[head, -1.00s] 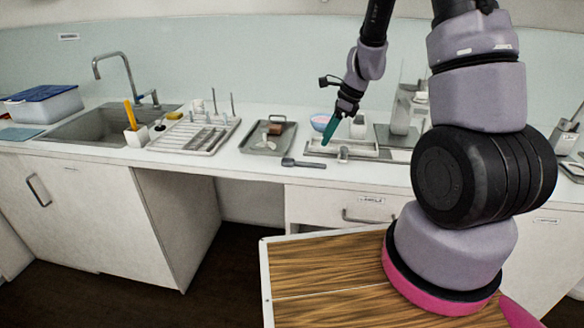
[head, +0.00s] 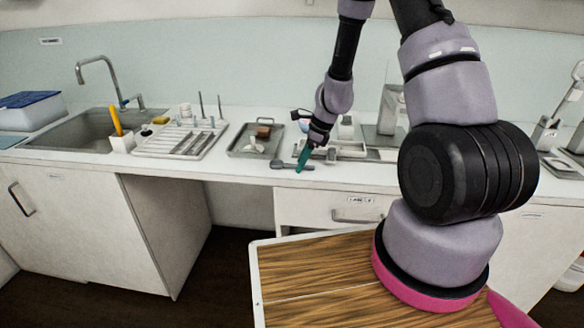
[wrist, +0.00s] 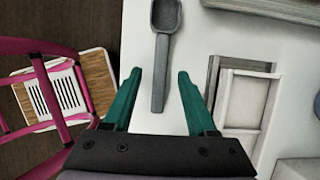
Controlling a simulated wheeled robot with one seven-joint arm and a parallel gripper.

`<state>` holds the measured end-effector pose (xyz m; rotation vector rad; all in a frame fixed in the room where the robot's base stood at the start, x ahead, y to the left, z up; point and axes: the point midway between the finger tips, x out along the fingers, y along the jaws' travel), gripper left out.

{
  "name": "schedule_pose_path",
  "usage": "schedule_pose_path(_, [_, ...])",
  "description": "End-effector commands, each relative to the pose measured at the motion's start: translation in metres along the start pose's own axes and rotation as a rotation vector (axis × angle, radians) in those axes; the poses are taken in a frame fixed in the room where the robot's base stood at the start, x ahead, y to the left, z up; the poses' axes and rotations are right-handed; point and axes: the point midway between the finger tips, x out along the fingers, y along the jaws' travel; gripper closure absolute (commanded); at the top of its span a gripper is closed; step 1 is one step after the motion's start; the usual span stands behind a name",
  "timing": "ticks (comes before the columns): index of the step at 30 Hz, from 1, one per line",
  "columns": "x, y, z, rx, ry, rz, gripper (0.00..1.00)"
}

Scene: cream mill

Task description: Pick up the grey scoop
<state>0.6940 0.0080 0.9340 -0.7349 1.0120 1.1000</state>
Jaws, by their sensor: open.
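The grey scoop (wrist: 162,62) lies on the white counter, its bowl at the top of the wrist view and its handle pointing down between my fingers. In the head view the scoop (head: 281,164) lies near the counter's front edge. My gripper (wrist: 158,95) is open, with one green finger on each side of the scoop's handle and visible gaps to both. In the head view my gripper (head: 303,158) is over the handle end of the scoop. I cannot tell its exact height above the counter.
A grey tray (head: 243,150) with small items lies behind and left of the scoop. A shallow light tray (wrist: 241,105) is close to the right of my gripper. A drying rack (head: 175,152) and sink (head: 88,133) are further left. The counter edge is close on the left in the wrist view.

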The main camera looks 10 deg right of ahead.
Motion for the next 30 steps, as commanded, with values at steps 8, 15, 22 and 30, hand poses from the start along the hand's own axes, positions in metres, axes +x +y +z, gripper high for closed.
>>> schedule_pose_path(8, [0.0,0.0,0.0,0.0,0.0,0.0,1.0])
schedule_pose_path(15, [-0.002,0.0,0.001,-0.001,0.0,-0.001,1.0])
schedule_pose_path(22, [-0.031,-0.001,0.014,-0.006,-0.001,-0.004,1.0])
schedule_pose_path(30, [-0.078,-0.001,0.033,-0.004,0.0,-0.003,1.0])
